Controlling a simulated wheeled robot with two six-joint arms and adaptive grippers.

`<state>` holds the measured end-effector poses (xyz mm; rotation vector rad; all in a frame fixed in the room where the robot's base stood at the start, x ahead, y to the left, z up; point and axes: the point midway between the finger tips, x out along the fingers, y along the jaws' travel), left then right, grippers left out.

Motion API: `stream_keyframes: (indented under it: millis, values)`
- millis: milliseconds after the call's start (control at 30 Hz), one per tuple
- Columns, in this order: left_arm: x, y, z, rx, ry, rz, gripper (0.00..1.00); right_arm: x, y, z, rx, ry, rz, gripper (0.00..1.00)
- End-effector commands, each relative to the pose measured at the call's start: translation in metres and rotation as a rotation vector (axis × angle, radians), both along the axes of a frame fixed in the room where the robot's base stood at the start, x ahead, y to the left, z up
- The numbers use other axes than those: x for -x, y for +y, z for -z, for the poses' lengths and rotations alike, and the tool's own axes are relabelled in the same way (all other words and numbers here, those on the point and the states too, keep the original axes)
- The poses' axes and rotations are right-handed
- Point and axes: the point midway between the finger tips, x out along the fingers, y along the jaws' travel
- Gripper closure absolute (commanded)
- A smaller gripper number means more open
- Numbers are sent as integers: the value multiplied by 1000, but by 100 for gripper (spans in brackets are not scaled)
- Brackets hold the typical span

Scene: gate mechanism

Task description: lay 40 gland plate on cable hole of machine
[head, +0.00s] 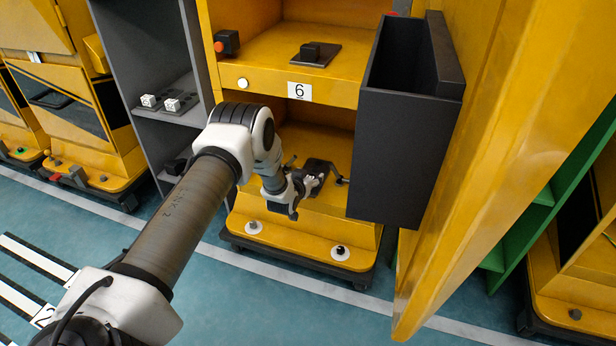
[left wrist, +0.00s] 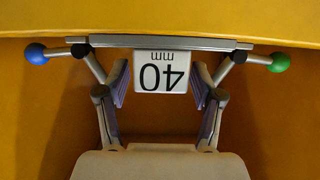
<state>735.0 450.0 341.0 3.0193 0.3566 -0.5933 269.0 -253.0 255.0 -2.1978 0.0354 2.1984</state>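The 40 gland plate (head: 319,168) is a dark plate low in the yellow machine (head: 345,224). In the left wrist view its thin edge (left wrist: 165,42) runs crosswise, and its white block (left wrist: 161,72) reads "40 mm" upside down. My left gripper (head: 307,181) is at the plate. In the left wrist view its fingers (left wrist: 160,82) stand either side of the block, with a narrow gap at each side, so it looks open around it. I cannot tell whether the plate rests on the machine; the cable hole is not visible. My right gripper is not in view.
A blue ball knob (left wrist: 36,54) and a green ball knob (left wrist: 278,62) flank the plate. A black open box (head: 395,150) and a yellow door panel (head: 490,150) stand close on the right. Another dark plate (head: 315,54) lies on the shelf above the "6" label (head: 300,91).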

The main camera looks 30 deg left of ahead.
Motion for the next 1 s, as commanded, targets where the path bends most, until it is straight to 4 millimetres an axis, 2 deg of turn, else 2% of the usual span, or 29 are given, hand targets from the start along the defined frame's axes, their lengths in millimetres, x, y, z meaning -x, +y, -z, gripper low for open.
stream_keyframes:
  millis: [367, 467, 700, 800, 1000]
  values:
    - [7, -1, -1, 2, 5, 0, 29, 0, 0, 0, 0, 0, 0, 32]
    - [21, -5, -8, 2, 6, 0, 29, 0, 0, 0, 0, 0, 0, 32]
    - [77, -18, -31, 5, 4, -2, 29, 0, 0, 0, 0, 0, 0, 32]
    - [95, -23, -39, 3, 3, -1, 29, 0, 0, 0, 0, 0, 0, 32]
    - [109, -26, -45, 0, 1, 0, 29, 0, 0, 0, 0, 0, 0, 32]
